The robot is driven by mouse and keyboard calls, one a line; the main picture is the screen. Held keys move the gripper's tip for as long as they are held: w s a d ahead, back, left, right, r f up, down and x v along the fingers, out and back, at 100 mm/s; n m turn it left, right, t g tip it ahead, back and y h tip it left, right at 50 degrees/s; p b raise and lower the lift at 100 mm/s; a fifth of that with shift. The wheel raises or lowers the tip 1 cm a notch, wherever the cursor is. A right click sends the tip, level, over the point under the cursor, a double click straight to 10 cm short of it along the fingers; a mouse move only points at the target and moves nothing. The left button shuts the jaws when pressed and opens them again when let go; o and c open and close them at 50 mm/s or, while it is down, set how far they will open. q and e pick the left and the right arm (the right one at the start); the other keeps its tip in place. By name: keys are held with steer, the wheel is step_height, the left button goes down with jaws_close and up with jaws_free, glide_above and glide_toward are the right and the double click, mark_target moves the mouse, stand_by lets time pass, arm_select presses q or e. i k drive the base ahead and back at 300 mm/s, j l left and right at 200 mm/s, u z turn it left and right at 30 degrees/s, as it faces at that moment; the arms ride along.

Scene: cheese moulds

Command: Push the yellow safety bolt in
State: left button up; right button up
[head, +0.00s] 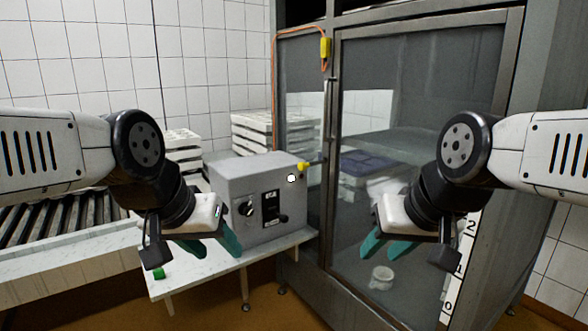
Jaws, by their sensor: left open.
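A small yellow knob (303,166) with a dark rod to its right shows at the upper right corner of the grey control box (262,200), by the glass door's frame. It looks like the safety bolt, but how far in it sits is too small to tell. A second yellow piece (326,48) hangs on an orange cable at the door's top. My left gripper (219,255) is open and empty, in front of the grey box and lower left of the knob. My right gripper (378,256) is open and empty before the glass door, lower right of the knob.
The grey box stands on a pale table (215,268) with a green object (159,273) near its front edge. A roller conveyor (60,220) is at left. The glass-doored cabinet (500,150) fills the right. White stacked moulds (252,125) stand behind.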

mark_target(303, 167)
steer(key=i+l+u, duration=0.25)
steer(key=i, duration=0.3)
steer(key=i+l+u, duration=0.15)
steer(key=i+u, duration=0.15)
steer(key=i, duration=0.25)
